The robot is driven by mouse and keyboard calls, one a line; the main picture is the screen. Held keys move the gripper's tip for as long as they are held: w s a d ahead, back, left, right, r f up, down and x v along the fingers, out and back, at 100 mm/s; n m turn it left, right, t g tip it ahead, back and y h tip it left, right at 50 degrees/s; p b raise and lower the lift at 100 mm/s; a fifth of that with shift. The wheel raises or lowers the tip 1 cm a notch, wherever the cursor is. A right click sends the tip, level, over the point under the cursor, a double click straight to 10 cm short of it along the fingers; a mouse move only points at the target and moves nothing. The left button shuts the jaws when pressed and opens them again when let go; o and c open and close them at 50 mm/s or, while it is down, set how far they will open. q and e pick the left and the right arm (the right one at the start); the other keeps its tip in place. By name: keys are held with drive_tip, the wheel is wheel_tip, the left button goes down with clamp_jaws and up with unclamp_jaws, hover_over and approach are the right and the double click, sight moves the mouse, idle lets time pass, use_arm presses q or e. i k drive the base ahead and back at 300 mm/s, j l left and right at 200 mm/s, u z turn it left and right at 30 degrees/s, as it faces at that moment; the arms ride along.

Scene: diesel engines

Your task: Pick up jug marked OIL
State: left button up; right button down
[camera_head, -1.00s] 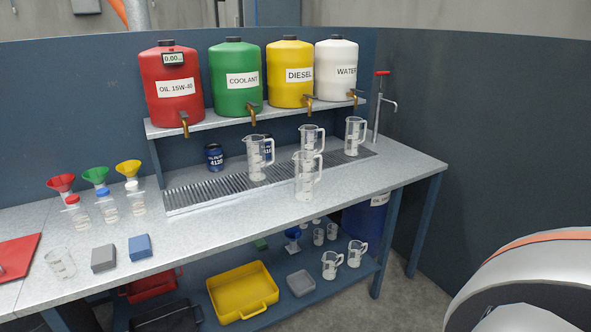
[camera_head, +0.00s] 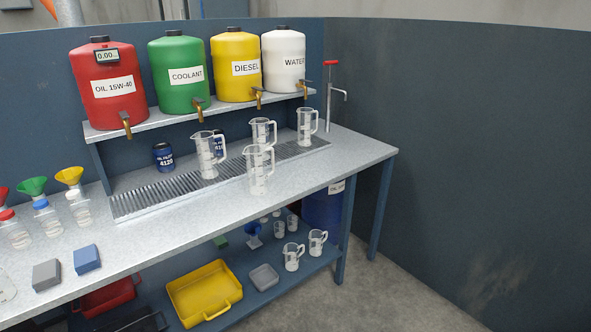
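Several clear measuring jugs with handles stand upright on the bench. One (camera_head: 207,156) is on the drip grate at the left, one (camera_head: 258,170) is on the bench in front of the grate, one (camera_head: 261,133) is behind it, and one (camera_head: 306,126) is at the right end of the grate. All look empty. I cannot read an OIL mark on any of them. Smaller jugs (camera_head: 292,257) stand on the lower shelf. Neither of my grippers is in view.
Red oil (camera_head: 110,87), green coolant (camera_head: 180,79), yellow diesel (camera_head: 237,68) and white water (camera_head: 283,62) tanks with taps stand on a raised shelf (camera_head: 165,121). A blue can (camera_head: 163,158) stands below. Funnels, bottles and sponges are at left. Floor (camera_head: 400,285) at right is clear.

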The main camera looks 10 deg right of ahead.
sight(256, 155)
drive_tip(key=i+l+u, duration=0.3)
drive_tip(key=i+l, duration=0.95)
